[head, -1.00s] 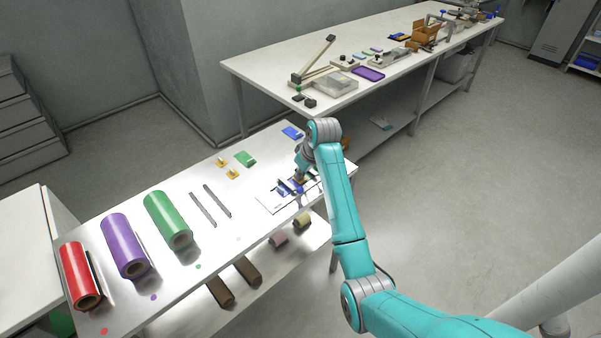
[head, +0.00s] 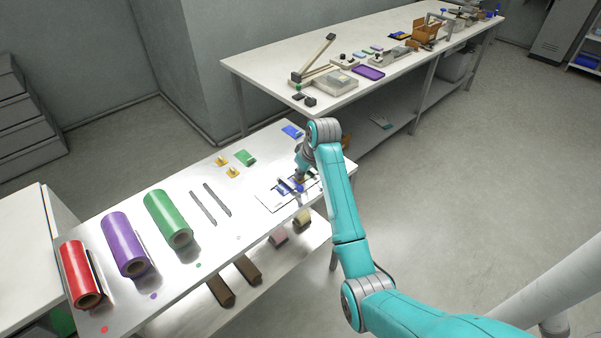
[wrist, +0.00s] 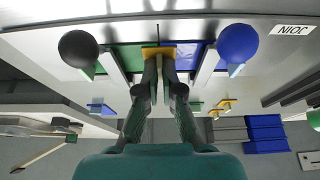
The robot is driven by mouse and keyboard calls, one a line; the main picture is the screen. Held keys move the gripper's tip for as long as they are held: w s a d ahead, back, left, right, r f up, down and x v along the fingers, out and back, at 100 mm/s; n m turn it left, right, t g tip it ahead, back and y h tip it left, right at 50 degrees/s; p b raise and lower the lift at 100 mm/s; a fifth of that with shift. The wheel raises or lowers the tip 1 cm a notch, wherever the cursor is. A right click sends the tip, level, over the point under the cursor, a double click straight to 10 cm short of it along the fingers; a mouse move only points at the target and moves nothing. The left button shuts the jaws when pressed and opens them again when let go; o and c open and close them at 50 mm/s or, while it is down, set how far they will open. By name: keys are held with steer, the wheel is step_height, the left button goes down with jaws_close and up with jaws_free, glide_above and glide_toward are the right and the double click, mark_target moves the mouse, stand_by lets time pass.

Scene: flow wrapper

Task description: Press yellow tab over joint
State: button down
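In the wrist view, a yellow tab (wrist: 158,52) lies at my fingertips, across the line where a green film (wrist: 131,58) on the left meets a blue-purple film (wrist: 190,56) on the right. My gripper (wrist: 160,64) has its two fingers close together on the tab's middle. The tab appears to be at the level of the films; the fingers hide part of the contact. In the head view, my gripper (head: 300,178) is over the white joining plate (head: 272,202), and my arm hides much of the joint.
A black knob (wrist: 78,48) and a blue knob (wrist: 238,43) stand close on either side of my fingers. A "JOIN" label (wrist: 292,29) is at the right. Two spare yellow tabs (head: 233,172), a green stack (head: 245,158) and film rolls (head: 167,220) sit along the table.

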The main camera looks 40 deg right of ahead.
steer(key=shift+f, duration=0.1)
steer(key=c, duration=1.2)
jaws_free()
steer(key=shift+c, duration=0.2)
steer(key=v, duration=0.7)
steer(key=shift+r, duration=0.3)
steer(key=shift+s, duration=0.15)
